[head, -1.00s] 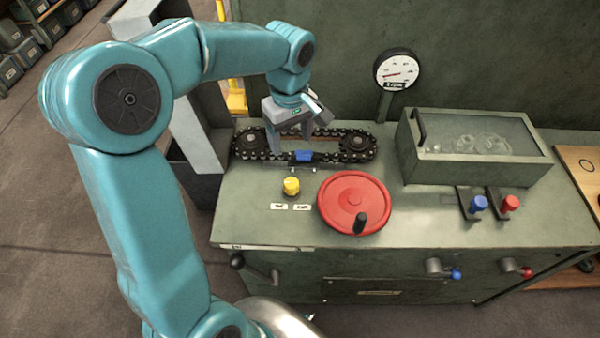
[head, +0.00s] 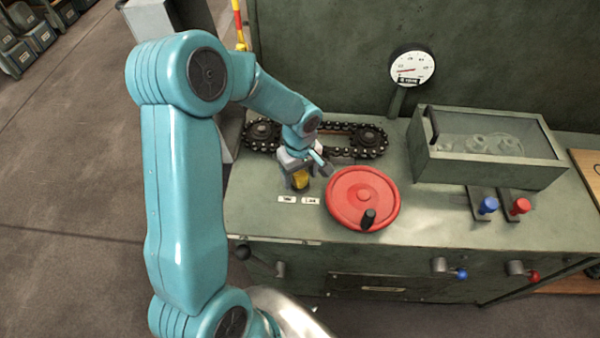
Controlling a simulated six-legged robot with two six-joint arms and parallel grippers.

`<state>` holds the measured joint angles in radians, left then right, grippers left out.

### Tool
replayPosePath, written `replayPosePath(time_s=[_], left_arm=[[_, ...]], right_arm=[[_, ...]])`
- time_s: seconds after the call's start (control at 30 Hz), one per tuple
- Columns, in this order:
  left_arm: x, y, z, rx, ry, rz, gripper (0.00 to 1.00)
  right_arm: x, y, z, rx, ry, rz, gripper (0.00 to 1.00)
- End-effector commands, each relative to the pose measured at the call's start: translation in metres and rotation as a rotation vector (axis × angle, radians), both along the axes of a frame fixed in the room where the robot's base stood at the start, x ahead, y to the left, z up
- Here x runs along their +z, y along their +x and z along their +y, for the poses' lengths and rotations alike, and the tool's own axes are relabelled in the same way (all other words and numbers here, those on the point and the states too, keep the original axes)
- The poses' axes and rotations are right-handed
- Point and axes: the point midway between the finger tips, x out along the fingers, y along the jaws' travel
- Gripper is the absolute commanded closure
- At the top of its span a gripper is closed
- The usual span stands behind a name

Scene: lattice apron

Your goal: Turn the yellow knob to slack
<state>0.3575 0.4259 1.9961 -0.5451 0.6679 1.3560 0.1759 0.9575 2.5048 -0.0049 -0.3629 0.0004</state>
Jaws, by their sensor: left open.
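The yellow knob (head: 301,181) stands on the green bench top, left of the red handwheel. Two small white labels (head: 298,199) lie just in front of it; their text is too small to read. My left gripper (head: 302,178) is open and points down at the knob, with its fingers around or just above it. I cannot tell whether the fingers touch the knob. The gripper hides the knob's upper part. My right gripper does not show.
The red handwheel (head: 361,197) with its black handle is close on the right. A chain loop (head: 370,142) lies behind the gripper. A dial gauge (head: 411,68), a lidded box (head: 487,159), and blue (head: 488,205) and red (head: 521,206) levers stand farther right.

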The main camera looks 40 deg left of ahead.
Motion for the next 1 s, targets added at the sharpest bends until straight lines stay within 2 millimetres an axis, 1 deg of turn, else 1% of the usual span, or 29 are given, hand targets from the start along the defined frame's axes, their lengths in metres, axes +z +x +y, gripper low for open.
replayPosePath(time_s=[0.27, 0.37, 0.4, 0.43, 0.47, 0.77, 1.0], left_arm=[[-0.002, 0.001, 0.0, 0.0, 0.001, -0.001, 0.31], [-0.002, 0.001, 0.0, -0.001, 0.001, -0.001, 0.6], [-0.002, 0.001, 0.0, 0.0, 0.001, -0.001, 0.73], [-0.002, 0.002, 0.0, -0.001, 0.001, -0.001, 0.83], [-0.002, 0.002, 0.0, -0.001, 0.001, -0.001, 0.87], [-0.002, 0.001, 0.0, -0.029, 0.001, -0.001, 0.87], [-0.003, 0.001, 0.0, -0.156, 0.001, -0.002, 0.87]], right_arm=[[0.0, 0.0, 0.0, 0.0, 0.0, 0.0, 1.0], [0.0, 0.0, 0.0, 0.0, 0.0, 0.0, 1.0], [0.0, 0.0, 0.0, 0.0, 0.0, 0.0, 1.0], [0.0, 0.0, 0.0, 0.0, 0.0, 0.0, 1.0], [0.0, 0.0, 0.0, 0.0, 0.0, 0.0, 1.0], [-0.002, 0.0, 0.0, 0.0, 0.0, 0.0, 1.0], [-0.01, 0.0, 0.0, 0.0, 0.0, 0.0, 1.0]])
